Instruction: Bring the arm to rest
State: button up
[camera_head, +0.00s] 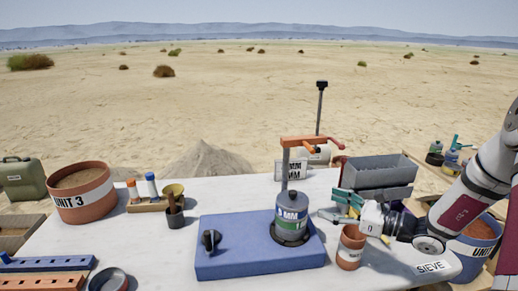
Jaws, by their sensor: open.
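My arm reaches in from the right edge, over the right side of the white table (150,222). My gripper (336,207) is at its end, pointing left, just right of the grey cylinder (290,213) on the blue base (225,258). It looks open, and I see nothing held in it. A small terracotta pot (350,249) stands just below my gripper in the picture. Whether the fingers touch anything is too small to tell.
A grey bin (380,170) stands behind my gripper. A blue bucket (472,258) is beneath my arm at the right, near the SIEVE label (431,267). A UNIT 3 tub (82,202) stands at the left. A post (320,108) rises at the back.

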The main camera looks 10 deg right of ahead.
jog(key=s+a+r+n+g+h+p, duration=0.1)
jog(key=s+a+r+n+g+h, duration=0.1)
jog(key=s+a+r+n+g, duration=0.5)
jog(key=s+a+r+n+g+h+p, duration=0.1)
jog(key=s+a+r+n+g, duration=0.3)
jog(key=s+a+n, duration=0.55)
jog(key=s+d+r+n+t+h+p, duration=0.1)
jog(key=s+d+r+n+h, duration=0.2)
jog(key=s, duration=0.5)
jog(key=s+d+r+n+t+h, duration=0.2)
jog(key=s+d+r+n+h, duration=0.2)
jog(key=s, duration=0.5)
jog(key=n+h, duration=0.2)
jog(key=n, duration=0.1)
jog(key=shift+d+p, duration=0.25)
jog(key=shift+p, duration=0.1)
jog(key=shift+s+r, duration=0.1)
